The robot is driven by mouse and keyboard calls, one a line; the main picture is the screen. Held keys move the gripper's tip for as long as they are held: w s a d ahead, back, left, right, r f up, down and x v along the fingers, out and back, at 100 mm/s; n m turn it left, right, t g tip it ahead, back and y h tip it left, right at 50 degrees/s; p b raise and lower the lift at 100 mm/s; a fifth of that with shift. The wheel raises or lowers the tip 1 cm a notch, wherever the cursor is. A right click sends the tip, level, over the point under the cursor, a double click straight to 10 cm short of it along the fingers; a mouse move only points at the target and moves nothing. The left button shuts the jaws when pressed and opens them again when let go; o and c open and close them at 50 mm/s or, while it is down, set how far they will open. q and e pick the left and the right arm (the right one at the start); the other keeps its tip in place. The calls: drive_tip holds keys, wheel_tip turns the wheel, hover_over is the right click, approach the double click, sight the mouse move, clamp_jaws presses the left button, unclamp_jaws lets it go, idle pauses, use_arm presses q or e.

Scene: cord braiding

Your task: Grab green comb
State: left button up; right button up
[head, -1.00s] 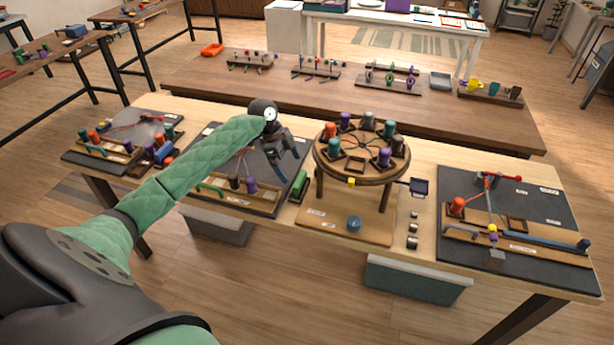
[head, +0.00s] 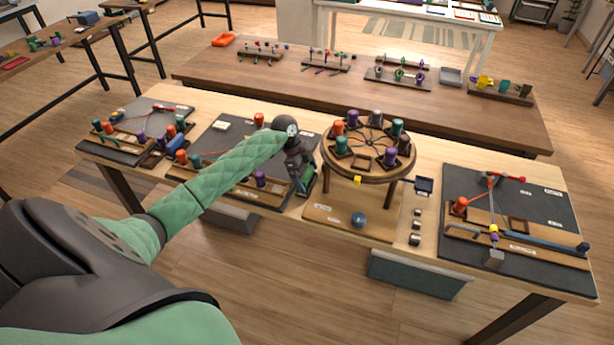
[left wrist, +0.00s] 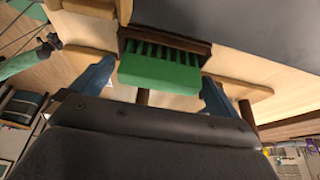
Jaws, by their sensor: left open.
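The green comb (head: 308,180) stands at the right edge of the middle dark board, just left of the round stand. My left gripper (head: 301,168) is right over it and hides part of it. In the left wrist view the comb (left wrist: 160,73) shows a green back and a row of teeth against a brown holder (left wrist: 190,45). It sits between the two blue-grey fingers of my left gripper (left wrist: 155,88), which is open, with a gap visible on the left side. Contact on the right side cannot be told. My right gripper is not in view.
The round braiding stand (head: 345,172) with several coloured bobbins is close on the right of my left gripper. A blue ball (head: 358,219) lies on its base. Small blocks (head: 415,239) and another dark board (head: 540,205) are farther right. Bobbins stand on the middle board.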

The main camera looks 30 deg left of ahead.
use_arm(q)
drive_tip(key=shift+f, duration=0.3)
drive_tip(key=c, duration=0.9)
drive_tip(key=shift+r, duration=0.1)
